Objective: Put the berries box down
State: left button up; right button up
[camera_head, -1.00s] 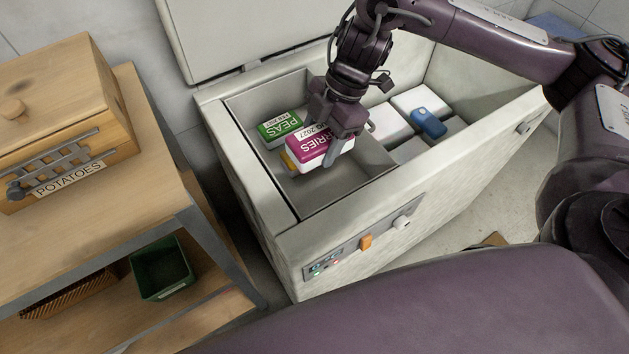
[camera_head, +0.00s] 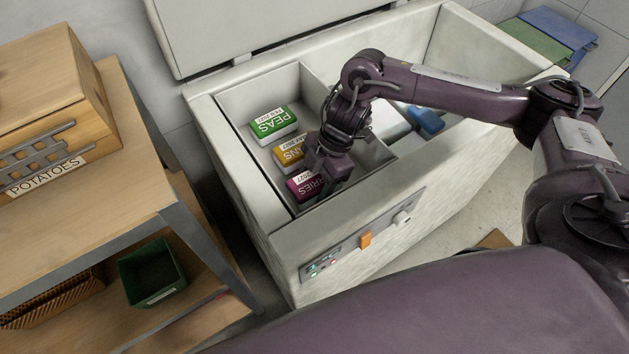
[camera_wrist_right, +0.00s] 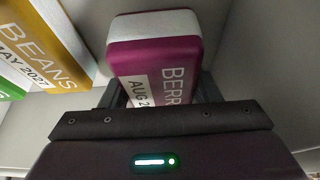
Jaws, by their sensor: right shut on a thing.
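The magenta and white berries box (camera_head: 304,186) is in the left compartment of the open chest freezer (camera_head: 287,243), near its front wall. It also shows in the right wrist view (camera_wrist_right: 155,58), between my fingers. My right gripper (camera_head: 326,178) is shut on it, and the arm hides part of the box. In the head view it sits in front of the yellow beans box (camera_head: 289,153). I cannot tell whether it touches the compartment floor. My left gripper is not in view.
The green peas box (camera_head: 272,122) stands behind the beans box in the same compartment. A divider separates it from white packs and a blue item (camera_head: 426,119) to the right. A wooden shelf with a potatoes box (camera_head: 50,110) and a green bin (camera_head: 152,272) stands at left.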

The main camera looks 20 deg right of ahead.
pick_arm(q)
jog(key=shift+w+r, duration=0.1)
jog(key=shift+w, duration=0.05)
pick_arm(e)
jog(key=shift+r, duration=0.1)
jog(key=shift+f, duration=0.6)
jog(key=o, duration=1.2)
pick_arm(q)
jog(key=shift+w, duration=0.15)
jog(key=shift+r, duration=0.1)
